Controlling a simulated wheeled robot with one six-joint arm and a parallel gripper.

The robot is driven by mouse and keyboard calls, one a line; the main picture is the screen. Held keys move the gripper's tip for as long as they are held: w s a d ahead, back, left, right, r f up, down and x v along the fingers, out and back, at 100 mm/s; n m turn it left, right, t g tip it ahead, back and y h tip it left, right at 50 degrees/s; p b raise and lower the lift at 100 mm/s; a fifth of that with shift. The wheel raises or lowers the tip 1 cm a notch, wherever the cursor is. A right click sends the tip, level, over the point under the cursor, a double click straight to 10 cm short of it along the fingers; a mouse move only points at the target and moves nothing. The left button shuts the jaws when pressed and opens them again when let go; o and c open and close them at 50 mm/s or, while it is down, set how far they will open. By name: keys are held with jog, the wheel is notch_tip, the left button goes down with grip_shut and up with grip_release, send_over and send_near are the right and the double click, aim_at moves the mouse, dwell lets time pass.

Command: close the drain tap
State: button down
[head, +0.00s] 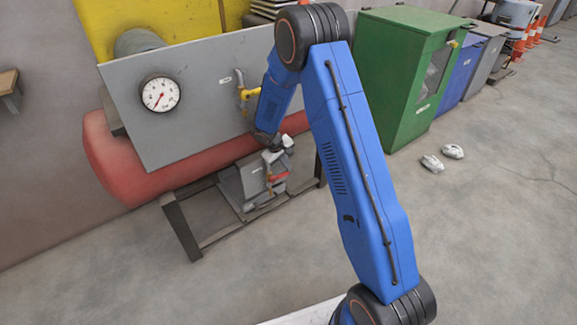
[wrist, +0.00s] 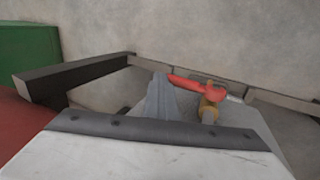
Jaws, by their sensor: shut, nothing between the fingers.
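The drain tap (wrist: 210,104) shows in the wrist view as a brass body with a red lever (wrist: 198,86) lying mostly crosswise, its free end to the left. In the head view the red lever (head: 278,177) is small and partly hidden, low under the red tank, beside a grey plate. My gripper (wrist: 160,84) is shut and empty. Its grey fingers taper to a tip close to the lever's left end. I cannot tell whether they touch it.
The red tank (head: 112,160) lies behind a grey panel with a round gauge (head: 160,93) and a yellow valve (head: 247,93). Dark stand legs (head: 182,228) surround the tap area. A green cabinet (head: 400,75) stands right. Open concrete floor lies in front.

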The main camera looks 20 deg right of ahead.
aim_at(284, 173)
jog(key=shift+s+a+f, duration=0.3)
jog(key=shift+a, duration=0.15)
jog(key=v, duration=0.3)
jog(key=shift+w+d+r, duration=0.1)
jog(key=shift+w, duration=0.1)
jog(key=s+a, duration=0.3)
jog(key=a, duration=0.8)
jog(key=shift+s+r, duration=0.15)
jog(key=shift+s, duration=0.2)
jog(key=s+d+r+m+y, duration=0.1)
jog(key=s+d+r, duration=0.4)
jog(key=r, duration=0.4)
jog(key=s+d+r+m+t, duration=0.1)
jog(key=s+d+r, duration=0.1)
jog(key=s+r, duration=0.55)
jog(key=s+d+r+y, duration=0.1)
jog(key=s+d+r, duration=0.3)
jog(key=r, duration=0.6)
jog(key=s+d+r+t+y, duration=0.1)
jog(key=s+r, duration=0.3)
jog(key=s, duration=0.9)
jog(key=s+d+r+m+t+y, duration=0.1)
jog(key=s+r, duration=0.3)
jog(key=s, duration=0.9)
jog(key=shift+m, duration=0.3)
jog(key=shift+s, duration=0.1)
